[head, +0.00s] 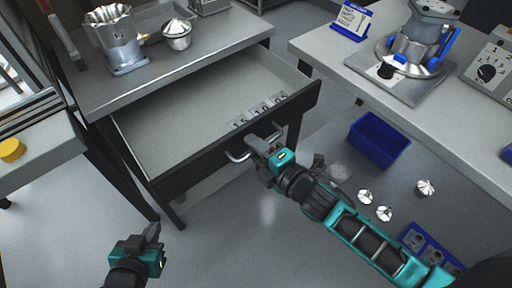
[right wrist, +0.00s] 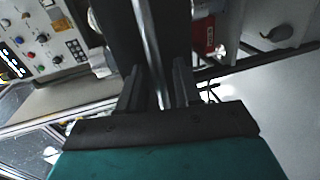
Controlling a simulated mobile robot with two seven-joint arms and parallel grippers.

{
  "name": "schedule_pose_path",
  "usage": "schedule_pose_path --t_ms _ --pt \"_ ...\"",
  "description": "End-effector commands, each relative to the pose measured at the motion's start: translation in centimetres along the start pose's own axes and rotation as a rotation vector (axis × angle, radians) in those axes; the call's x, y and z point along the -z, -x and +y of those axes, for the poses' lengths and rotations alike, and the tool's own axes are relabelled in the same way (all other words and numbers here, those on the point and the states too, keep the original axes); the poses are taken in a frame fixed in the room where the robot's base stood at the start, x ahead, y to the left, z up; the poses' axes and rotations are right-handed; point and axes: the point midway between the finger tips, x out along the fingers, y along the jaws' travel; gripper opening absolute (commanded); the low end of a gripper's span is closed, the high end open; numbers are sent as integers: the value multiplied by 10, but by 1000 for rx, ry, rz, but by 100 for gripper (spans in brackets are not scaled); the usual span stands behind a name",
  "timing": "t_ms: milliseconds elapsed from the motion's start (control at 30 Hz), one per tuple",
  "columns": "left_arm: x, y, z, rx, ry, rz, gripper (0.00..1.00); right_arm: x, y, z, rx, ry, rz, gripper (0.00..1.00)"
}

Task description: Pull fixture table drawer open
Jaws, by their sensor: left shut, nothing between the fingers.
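The fixture table (head: 215,45) is grey-topped with a dark frame. Its drawer (head: 170,130) stands well open, with a grey interior and a dark front. My right gripper (head: 262,143) is at the metal handle (head: 238,156) on the drawer front. In the right wrist view the handle bar (right wrist: 150,45) runs between the two fingers of this gripper (right wrist: 160,88). Whether the fingers press on the bar is unclear. My left gripper (head: 152,232) is shut and empty, low at the left above the floor, apart from the drawer.
Number blocks (head: 260,108) lie inside the drawer near its front. A blue bin (head: 378,140) and several metal parts (head: 384,213) are at the right. A second table (head: 450,115) stands at right.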

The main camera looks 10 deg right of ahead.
Motion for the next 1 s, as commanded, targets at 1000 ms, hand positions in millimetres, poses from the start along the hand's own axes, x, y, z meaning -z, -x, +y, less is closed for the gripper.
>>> schedule_pose_path --t_ms 1000 --pt "-2 3 0 0 1 -9 0 0 120 -1 2 -1 0 33"
